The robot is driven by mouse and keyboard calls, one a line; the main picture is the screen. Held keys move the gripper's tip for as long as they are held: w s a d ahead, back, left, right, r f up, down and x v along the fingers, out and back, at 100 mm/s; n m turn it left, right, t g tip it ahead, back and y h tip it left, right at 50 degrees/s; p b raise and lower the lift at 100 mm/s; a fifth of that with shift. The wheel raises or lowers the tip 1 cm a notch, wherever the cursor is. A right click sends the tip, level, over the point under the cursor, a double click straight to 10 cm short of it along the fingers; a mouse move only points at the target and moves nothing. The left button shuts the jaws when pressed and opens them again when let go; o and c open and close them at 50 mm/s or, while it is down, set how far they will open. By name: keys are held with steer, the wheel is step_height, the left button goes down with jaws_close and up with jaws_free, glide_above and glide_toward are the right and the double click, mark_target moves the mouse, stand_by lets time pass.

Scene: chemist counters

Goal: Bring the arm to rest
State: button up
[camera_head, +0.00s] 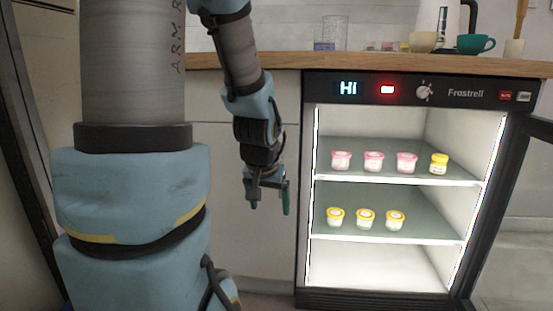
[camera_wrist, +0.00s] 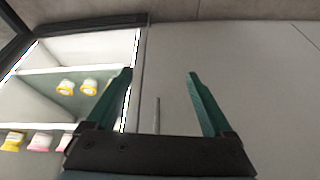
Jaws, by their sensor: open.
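My gripper (camera_head: 269,208) hangs fingers-down in front of the white cabinet door (camera_head: 225,240), to the left of the open fridge (camera_head: 381,290). In the wrist view my gripper (camera_wrist: 160,75) shows two teal fingers spread apart with nothing between them. Behind them is the plain pale cabinet front (camera_wrist: 235,50) with a thin handle (camera_wrist: 156,115). My arm comes down from the top of the head view and is bent.
The lit fridge has its door (camera_head: 520,190) open at the right. Its upper shelf holds pink-lidded cups (camera_head: 373,161) and a yellow one (camera_head: 439,163); its lower shelf holds yellow-lidded cups (camera_head: 365,218). A wooden counter (camera_head: 400,65) above bears mugs (camera_head: 475,44) and a glass (camera_head: 334,33).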

steer(key=s+a+r+n+g+p, duration=0.2)
steer(key=s+a+g+p, duration=0.1)
steer(key=s+a, duration=0.3)
step_height(320, 180, up, 36)
steer(key=s+d+p, duration=0.1)
steer(key=p, duration=3.4)
steer(key=shift+f+y+p, duration=0.25)
steer(key=shift+y+p, duration=0.05)
steer(key=shift+p, duration=0.1)
steer(key=shift+c, duration=0.2)
